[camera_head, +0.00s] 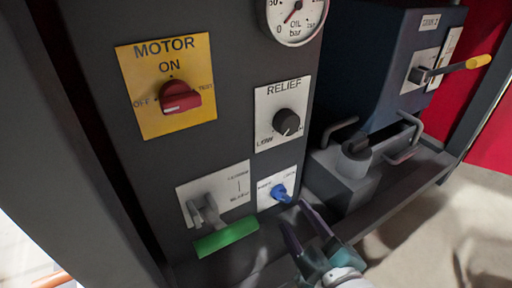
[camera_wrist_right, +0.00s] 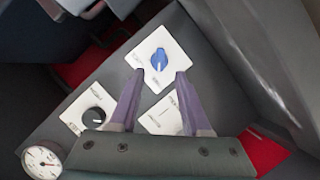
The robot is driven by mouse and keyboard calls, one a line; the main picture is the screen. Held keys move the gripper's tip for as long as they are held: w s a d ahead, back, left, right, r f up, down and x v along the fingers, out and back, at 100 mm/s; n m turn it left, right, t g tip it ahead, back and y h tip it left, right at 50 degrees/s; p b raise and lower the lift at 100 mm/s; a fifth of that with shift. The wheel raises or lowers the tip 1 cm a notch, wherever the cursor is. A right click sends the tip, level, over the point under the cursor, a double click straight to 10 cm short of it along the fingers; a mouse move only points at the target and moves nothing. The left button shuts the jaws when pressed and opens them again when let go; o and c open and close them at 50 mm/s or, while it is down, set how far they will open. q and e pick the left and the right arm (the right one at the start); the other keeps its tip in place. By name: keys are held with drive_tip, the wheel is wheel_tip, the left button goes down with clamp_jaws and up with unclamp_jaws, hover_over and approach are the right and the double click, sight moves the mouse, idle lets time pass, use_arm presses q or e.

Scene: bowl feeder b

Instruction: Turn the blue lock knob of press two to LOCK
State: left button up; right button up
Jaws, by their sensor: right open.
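The blue lock knob (camera_head: 281,193) sits on a small white plate (camera_head: 264,197) low on the dark press panel. In the wrist view the blue knob (camera_wrist_right: 159,60) shows just beyond my fingertips, with a pale pointer mark on it. The lettering on its plate is too small to read. My right gripper (camera_head: 303,222) is open and empty, its two purple-grey fingers reaching toward the knob from below right. In the wrist view my right gripper (camera_wrist_right: 157,82) has its fingers apart, with the knob between and beyond the tips, not gripped. My left gripper is not in view.
A lever with a green handle (camera_head: 227,237) is close left of the knob. The black RELIEF knob (camera_head: 286,122), red MOTOR knob (camera_head: 180,97) and oil gauge (camera_head: 295,18) are above. A grey vise-like block (camera_head: 343,176) stands at right, near my gripper.

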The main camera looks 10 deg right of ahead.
sight(284, 200)
drive_tip(key=b+x, duration=0.3)
drive_tip(key=x, duration=0.3)
drive_tip(key=shift+w, duration=0.1)
clamp_jaws()
